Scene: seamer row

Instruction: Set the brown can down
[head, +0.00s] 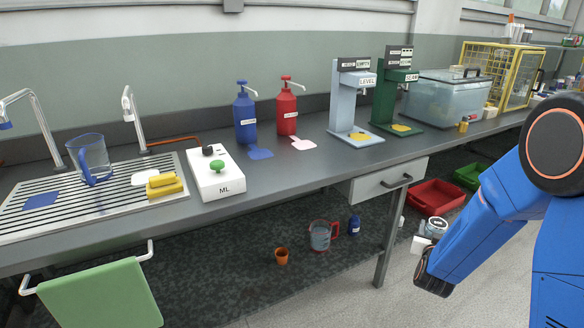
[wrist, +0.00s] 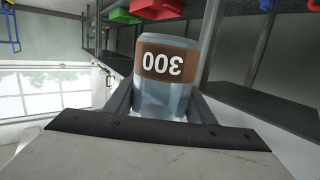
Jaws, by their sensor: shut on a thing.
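The brown can is a grey, shiny cylinder with a brown band marked 300. In the wrist view the can (wrist: 165,62) sits between the two fingers of my gripper (wrist: 160,108), which is shut on it. The number reads upside down in that view. In the head view the can (head: 436,227) shows small at the right, beside my blue arm, with my gripper (head: 420,243) at its lower left. It is held in the air in front of the bench, lower than the worktop. Its brown band is hard to make out there.
The grey bench (head: 310,160) carries a blue pump bottle (head: 244,115), a red pump bottle (head: 287,112), a white ML box (head: 215,175), a grey LEVEL stand (head: 345,105) and a green stand (head: 385,95). Red (head: 437,198) and green (head: 468,176) crates lie below. Bare worktop shows along the front.

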